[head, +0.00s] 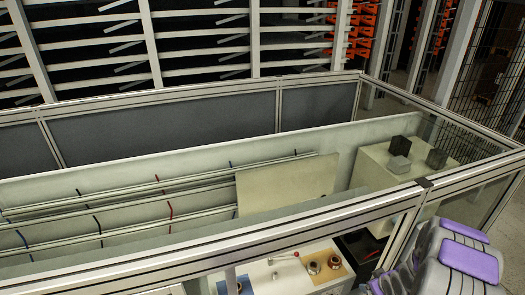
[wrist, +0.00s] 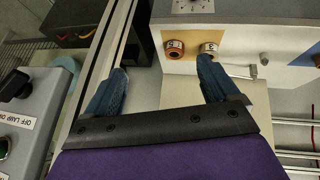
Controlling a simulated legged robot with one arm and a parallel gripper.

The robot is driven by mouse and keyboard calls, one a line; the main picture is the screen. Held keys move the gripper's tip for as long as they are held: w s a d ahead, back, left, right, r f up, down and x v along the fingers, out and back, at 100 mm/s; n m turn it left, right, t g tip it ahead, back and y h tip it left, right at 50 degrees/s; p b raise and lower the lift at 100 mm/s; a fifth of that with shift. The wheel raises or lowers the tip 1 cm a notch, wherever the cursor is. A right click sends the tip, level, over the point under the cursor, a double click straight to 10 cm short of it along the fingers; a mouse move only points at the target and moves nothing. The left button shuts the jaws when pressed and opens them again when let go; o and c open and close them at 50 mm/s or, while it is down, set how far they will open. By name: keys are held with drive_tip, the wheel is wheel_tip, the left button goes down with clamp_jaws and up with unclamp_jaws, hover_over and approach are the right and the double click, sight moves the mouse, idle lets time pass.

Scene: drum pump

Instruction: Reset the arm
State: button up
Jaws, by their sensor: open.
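My gripper (wrist: 163,78) shows in the wrist view with its two blue fingers spread wide apart and nothing between them. Beyond the fingers is the pale side of a white cabinet (wrist: 235,28). The right finger overlaps the view of one of two round copper-coloured fittings (wrist: 174,48) on a tan plate; I cannot tell any contact. In the head view my arm (head: 465,255), grey with purple pads, is folded at the lower right. The gripper's fingertips cannot be made out there.
A metal-framed glass enclosure (head: 240,240) crosses the head view, with pipes and grey blocks (head: 400,146) inside. The white cabinet top (head: 270,275) is at the bottom. In the wrist view, a grey control box (wrist: 25,115) with knobs stands at the left, near a frame rail.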

drive_tip(key=s+a+r+m+g+h, duration=0.1)
drive_tip(key=s+a+r, duration=0.3)
drive_tip(key=r, duration=0.4)
drive_tip(key=s+a+r+m+g, duration=0.1)
drive_tip(key=s+a+r+g, duration=0.15)
drive_tip(key=r, duration=0.55)
drive_tip(key=s+a+r+m+g+h, duration=0.1)
drive_tip(key=s+a+r, duration=0.35)
drive_tip(key=r, duration=0.35)
drive_tip(key=s+a+r+g, duration=0.1)
drive_tip(key=s+a+r, duration=0.2)
drive_tip(key=s+a, duration=0.2)
drive_tip(key=s+a+r+m+g+y, duration=0.1)
drive_tip(key=s+a+r, duration=0.3)
drive_tip(key=s, duration=0.7)
drive_tip(key=s+a+r+g+y, duration=0.1)
drive_tip(key=s+a+r, duration=0.2)
drive_tip(key=s+a, duration=0.3)
drive_tip(key=s, duration=0.3)
drive_tip(key=shift+a+r+g, duration=0.2)
drive_tip(key=shift+g, duration=0.15)
